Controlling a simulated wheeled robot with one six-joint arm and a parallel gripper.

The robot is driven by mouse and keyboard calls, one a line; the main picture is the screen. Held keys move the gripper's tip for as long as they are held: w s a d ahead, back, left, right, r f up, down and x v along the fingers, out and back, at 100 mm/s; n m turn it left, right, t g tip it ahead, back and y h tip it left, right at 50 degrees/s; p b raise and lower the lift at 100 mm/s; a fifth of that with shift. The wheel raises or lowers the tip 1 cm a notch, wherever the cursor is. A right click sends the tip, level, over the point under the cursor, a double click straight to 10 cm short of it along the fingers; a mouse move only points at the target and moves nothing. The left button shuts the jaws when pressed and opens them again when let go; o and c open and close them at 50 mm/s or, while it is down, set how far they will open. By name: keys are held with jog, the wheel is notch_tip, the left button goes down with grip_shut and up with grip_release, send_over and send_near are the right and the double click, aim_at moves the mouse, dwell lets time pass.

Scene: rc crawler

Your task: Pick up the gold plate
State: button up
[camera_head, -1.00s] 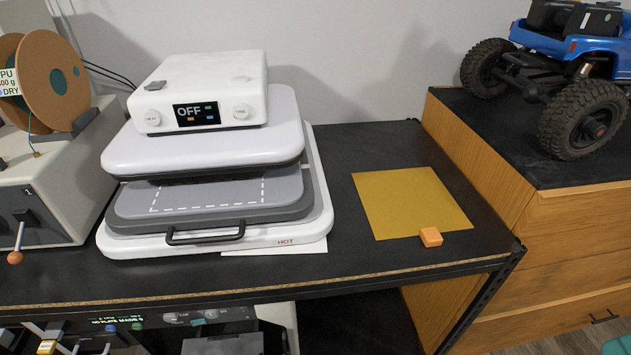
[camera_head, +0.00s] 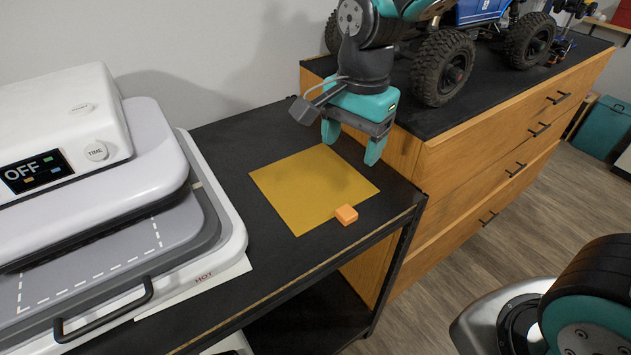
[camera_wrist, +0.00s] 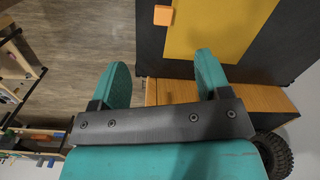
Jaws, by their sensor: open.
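The gold plate (camera_head: 310,190) is a thin flat square lying on the black table top, right of the heat press. A small orange block (camera_head: 346,214) sits at its near right edge, on or against it; I cannot tell which. My gripper (camera_head: 350,146) is open and empty, its teal fingers pointing down above the plate's far right side. In the wrist view the plate (camera_wrist: 215,28) shows at the top, beyond the fingers (camera_wrist: 165,75), with the orange block (camera_wrist: 163,15) at its left edge. The fingers look apart from the plate.
The white heat press (camera_head: 225,225) stands left of the plate, its display reading OFF. A wooden drawer cabinet (camera_head: 480,150) adjoins the table on the right, with a blue crawler with black wheels (camera_head: 443,68) on top.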

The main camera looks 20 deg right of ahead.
notch_tip(320, 180, down, 2)
jog(key=w+m, duration=0.3)
jog(key=m, duration=0.1)
jog(key=p, duration=0.2)
send_over(346, 211)
jog(key=shift+h, duration=0.3)
jog(key=f, duration=1)
jog(key=shift+w+a+f, duration=0.15)
jog(key=shift+a, duration=0.1)
jog(key=f, duration=0.1)
jog(key=f+p, duration=0.1)
jog(key=f, duration=0.1)
jog(key=f+p, duration=0.1)
jog(key=f, duration=0.1)
jog(key=shift+s+d, duration=0.2)
jog(key=shift+d, duration=0.1)
jog(key=shift+f, duration=0.7)
jog(key=c, duration=1.1)
